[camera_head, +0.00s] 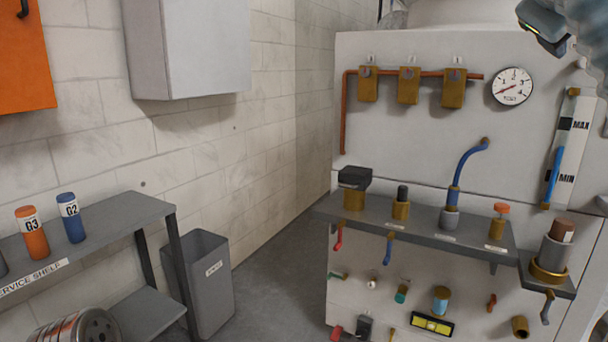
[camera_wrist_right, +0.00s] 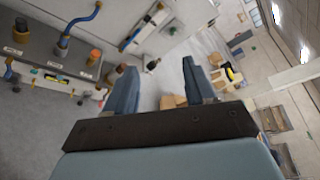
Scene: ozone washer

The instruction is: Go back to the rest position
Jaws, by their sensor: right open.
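My right gripper (camera_wrist_right: 158,64) shows in the right wrist view with its two blue-grey fingers spread apart. Nothing is between the fingers, and it touches nothing that I can see. In the head view only a dark piece, likely of my right arm, enters at the top right corner, in front of the upper panel. My left gripper is in neither view.
The washer panel's shelf (camera_head: 426,226) holds several fittings, including a blue bent pipe (camera_head: 461,172). A gauge (camera_head: 512,87) is above. At left, a service shelf (camera_head: 104,219) carries orange (camera_head: 32,236) and blue (camera_head: 71,220) canisters. A grey bin (camera_head: 205,290) stands beside it.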

